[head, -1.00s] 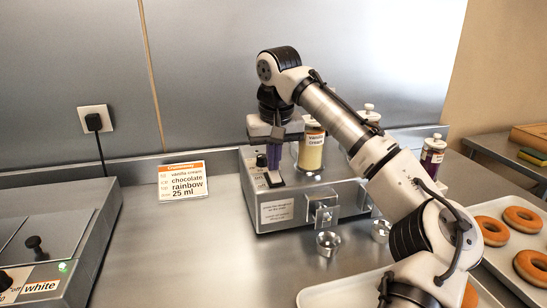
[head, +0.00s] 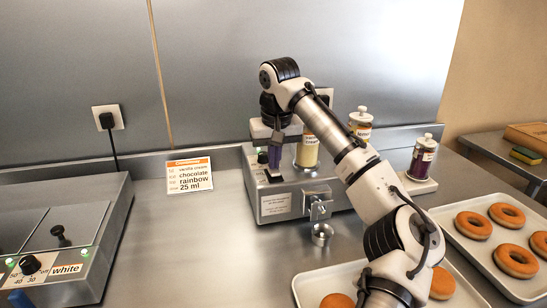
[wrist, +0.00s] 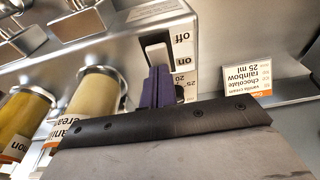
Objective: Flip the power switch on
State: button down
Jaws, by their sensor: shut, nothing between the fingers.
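The power switch (wrist: 157,53) is a pale rocker in a dark slot on the metal dispenser (head: 288,207). In the wrist view, labels "off" and "on" stand beside it. My gripper (wrist: 157,72) is shut and empty, with its purple fingers at the "on" end of the switch. I cannot tell whether the tips touch it or which way the rocker is tilted. In the head view my gripper (head: 275,167) points down over the dispenser's left part, and the fingers partly cover the switch area.
A vanilla cream bottle (head: 307,152) stands just right of my gripper, with more bottles further right. An order card (head: 189,176) stands to the left. A tray of doughnuts (head: 463,243) lies at right. A grey unit (head: 98,235) is at left. The counter between is clear.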

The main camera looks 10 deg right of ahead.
jog(key=shift+s+r, duration=0.1)
jog(key=shift+s, duration=0.2)
jog(key=shift+w+r+p, duration=0.15)
jog(key=shift+r+p, duration=0.6)
jog(key=shift+p, duration=0.15)
notch_tip(320, 180, up, 12)
jog(key=w+p, duration=0.2)
jog(key=p, duration=0.1)
jog(key=shift+r, duration=0.15)
